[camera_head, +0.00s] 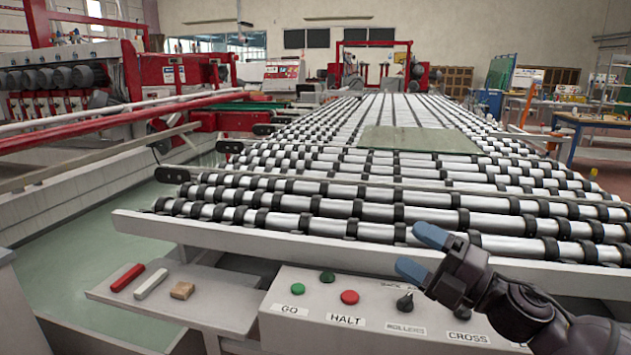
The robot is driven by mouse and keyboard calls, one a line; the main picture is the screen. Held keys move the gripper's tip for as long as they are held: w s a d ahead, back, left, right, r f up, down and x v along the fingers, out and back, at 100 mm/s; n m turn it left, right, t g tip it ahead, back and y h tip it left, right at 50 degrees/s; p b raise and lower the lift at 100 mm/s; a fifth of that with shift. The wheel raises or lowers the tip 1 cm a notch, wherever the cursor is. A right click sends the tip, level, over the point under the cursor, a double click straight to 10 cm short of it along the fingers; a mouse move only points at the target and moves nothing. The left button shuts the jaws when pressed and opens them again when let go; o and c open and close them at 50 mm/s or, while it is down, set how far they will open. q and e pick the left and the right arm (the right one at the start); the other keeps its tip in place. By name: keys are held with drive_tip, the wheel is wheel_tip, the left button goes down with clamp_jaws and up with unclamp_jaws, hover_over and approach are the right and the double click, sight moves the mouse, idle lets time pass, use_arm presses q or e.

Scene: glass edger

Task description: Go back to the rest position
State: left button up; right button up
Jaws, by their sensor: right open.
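My right gripper (421,252) comes in from the lower right and hangs above the right part of the grey control panel (300,322). Its two blue-tipped fingers are spread apart with nothing between them. The upper finger lies in front of the roller bed's front rail, and the lower one is near the black knob (404,302). I cannot tell whether it touches the knob. The panel has a green button (327,277) marked GO and a red button (349,297) marked HALT. A label reading CROSS sits at the right. My left gripper does not show.
A roller conveyor (330,205) fills the middle, with a flat glass sheet (420,140) lying on it. A small shelf (205,300) left of the panel holds a red stick (127,277), a white stick (151,284) and a tan block (182,290). Red machinery (150,75) stands at the left.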

drive_tip(key=s+d+f+m+t+h, duration=0.2)
drive_tip(key=d+f+m+h, duration=0.2)
drive_tip(key=f+m+h, duration=0.5)
drive_tip(key=s+d+f+m+t+h, duration=0.25)
drive_tip(key=d+f+m+h, duration=0.2)
drive_tip(key=f+m, duration=0.8)
drive_tip(key=s+d+f+m+g+h, duration=0.1)
drive_tip(key=s+f+m+g+h, duration=0.1)
drive_tip(key=s+f, duration=0.7)
drive_tip(key=s+d+f+m+g+h, duration=0.1)
drive_tip(key=s+f+m+g+h, duration=0.1)
drive_tip(key=s+f+m, duration=0.3)
drive_tip(key=s+f+g, duration=0.1)
drive_tip(key=s+f, duration=0.3)
drive_tip(key=s, duration=0.4)
drive_tip(key=shift+d+f+g, duration=0.2)
drive_tip(key=shift+d+g, duration=0.15)
drive_tip(key=shift+c, duration=0.5)
